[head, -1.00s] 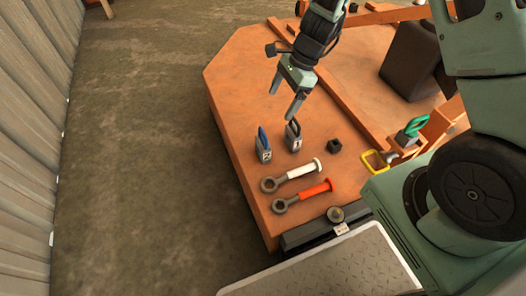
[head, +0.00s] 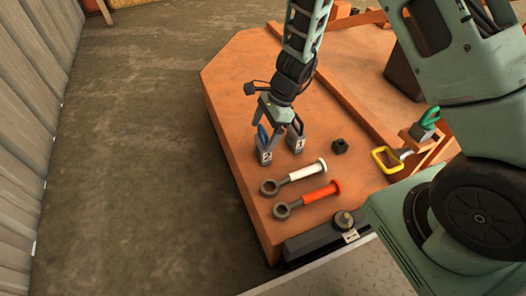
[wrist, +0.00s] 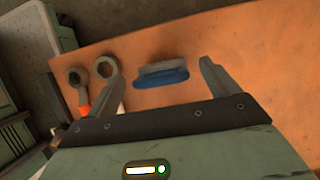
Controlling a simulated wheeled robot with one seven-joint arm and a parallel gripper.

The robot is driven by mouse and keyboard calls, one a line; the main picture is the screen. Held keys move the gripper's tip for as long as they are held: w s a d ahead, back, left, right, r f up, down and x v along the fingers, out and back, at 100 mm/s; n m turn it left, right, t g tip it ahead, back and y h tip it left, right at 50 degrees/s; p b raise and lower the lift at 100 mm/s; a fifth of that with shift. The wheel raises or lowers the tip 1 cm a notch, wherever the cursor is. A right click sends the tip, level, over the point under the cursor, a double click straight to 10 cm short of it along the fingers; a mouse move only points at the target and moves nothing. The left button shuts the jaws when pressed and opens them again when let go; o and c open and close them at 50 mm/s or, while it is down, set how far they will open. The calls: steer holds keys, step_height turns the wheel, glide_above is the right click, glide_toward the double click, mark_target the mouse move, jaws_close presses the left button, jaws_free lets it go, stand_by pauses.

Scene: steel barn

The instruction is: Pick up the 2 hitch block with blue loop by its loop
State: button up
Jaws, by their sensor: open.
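The hitch block with blue loop (head: 265,156) stands upright on the orange deck, with a white label marked 2 on its face. Its blue loop (wrist: 162,78) lies between my fingers in the wrist view. My gripper (head: 278,127) points down just above this block and its neighbour, open and empty. In the wrist view the gripper (wrist: 165,80) has one finger each side of the loop, with no visible contact. The grey block's dark loop is partly hidden by a finger in the head view.
The similar grey block (head: 296,144) with a dark loop stands close to the right. A white-handled eye bolt (head: 300,175) and an orange-handled one (head: 315,198) lie in front. A small black cube (head: 340,147) and a yellow loop (head: 384,160) are further right.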

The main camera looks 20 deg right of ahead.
steer(key=shift+a+f, duration=0.15)
steer(key=shift+f, duration=0.4)
steer(key=shift+r, duration=0.1)
steer(key=c, duration=1.7)
